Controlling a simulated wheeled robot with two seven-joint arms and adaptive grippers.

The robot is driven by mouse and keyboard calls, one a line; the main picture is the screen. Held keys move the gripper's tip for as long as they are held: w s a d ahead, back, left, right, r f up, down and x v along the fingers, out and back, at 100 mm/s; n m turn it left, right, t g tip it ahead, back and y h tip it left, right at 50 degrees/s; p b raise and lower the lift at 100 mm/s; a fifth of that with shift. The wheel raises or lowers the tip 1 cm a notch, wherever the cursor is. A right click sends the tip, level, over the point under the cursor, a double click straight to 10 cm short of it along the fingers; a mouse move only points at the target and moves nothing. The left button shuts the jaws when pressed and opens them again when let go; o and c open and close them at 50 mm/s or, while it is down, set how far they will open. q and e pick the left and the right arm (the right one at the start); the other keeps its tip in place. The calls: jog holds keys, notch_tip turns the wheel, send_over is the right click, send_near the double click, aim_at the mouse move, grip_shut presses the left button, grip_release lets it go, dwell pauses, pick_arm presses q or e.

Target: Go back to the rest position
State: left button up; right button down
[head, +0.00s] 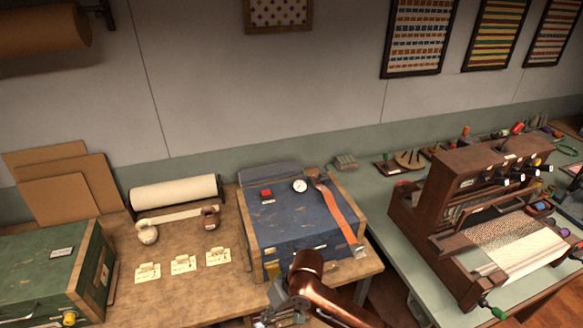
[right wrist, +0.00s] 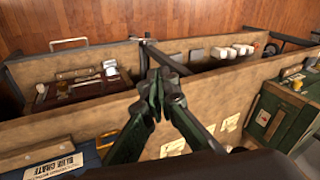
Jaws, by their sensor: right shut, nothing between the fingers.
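My copper-coloured right arm comes in at the bottom of the head view, in front of the blue crate. My right gripper (right wrist: 163,88) shows in the right wrist view with its dark fingers together and nothing between them. In the head view the gripper is mostly hidden behind the arm at the bottom edge. My left gripper is in neither view.
The blue crate (head: 275,226) stands on the wooden bench (head: 185,262), with a red-brown strap (head: 338,212) and a round dial (head: 299,185) on its lid. A green crate (head: 40,268) is at left. A wooden loom (head: 490,215) stands on the green table at right.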

jog(key=s+d+f+m+t, duration=0.25)
jog(key=d+f, duration=0.35)
jog(key=d, duration=0.5)
jog(key=s+d+f+m+t, duration=0.2)
jog(key=s+d+f, duration=0.3)
jog(key=d, duration=0.5)
jog(key=s+d+f+m+h, duration=0.1)
jog(key=s+d+f+h, duration=0.15)
jog(key=s+d, duration=0.7)
jog(key=s+d+f+m+h, duration=0.15)
jog(key=s+d+h, duration=0.35)
jog(key=d, duration=0.7)
jog(key=s+a+f+n+g+y, duration=0.1)
jog(key=s+f, duration=0.1)
jog(key=f, duration=1.3)
jog(key=s+a+f+g+y, duration=0.1)
jog(key=f, duration=1.5)
jog(key=s+f+n, duration=0.1)
jog(key=s+f, duration=1.5)
jog(key=s, duration=0.3)
jog(key=shift+d+f+g, duration=0.2)
jog(key=shift+d+g, duration=0.1)
jog(key=shift+g, duration=0.15)
jog(key=shift+s, duration=0.15)
